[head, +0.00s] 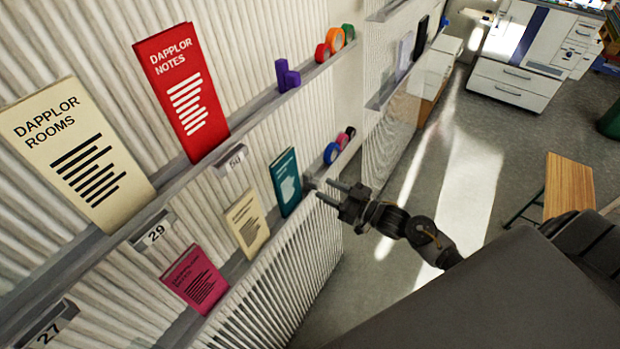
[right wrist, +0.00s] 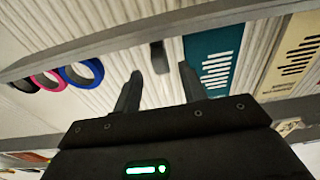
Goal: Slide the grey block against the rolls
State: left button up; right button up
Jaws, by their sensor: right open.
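The grey block (right wrist: 158,57) stands on the lower shelf between the teal booklet and the rolls, with a gap on either side. In the head view the block (head: 312,183) is small and close to my right gripper's fingertips. The rolls are a blue one (right wrist: 82,73), a pink one (right wrist: 47,82) and a dark one partly cut off at the left edge; in the head view the blue roll (head: 331,154) is the nearest. My right gripper (head: 331,192) is open and empty in front of the shelf. In the wrist view its fingers (right wrist: 160,80) point toward the block. My left gripper is out of view.
The teal booklet (head: 286,182) and a cream booklet (head: 247,222) stand on the same shelf. The upper shelf holds a red booklet (head: 181,92), a purple block (head: 286,76) and several rolls. A wooden-topped stool (head: 568,185) stands right; the floor between is open.

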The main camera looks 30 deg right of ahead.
aim_at(320, 186)
jog(key=p+x, duration=0.1)
jog(key=x, duration=0.5)
jog(key=shift+w+a, duration=0.15)
jog(key=shift+w, duration=0.05)
grip_shut()
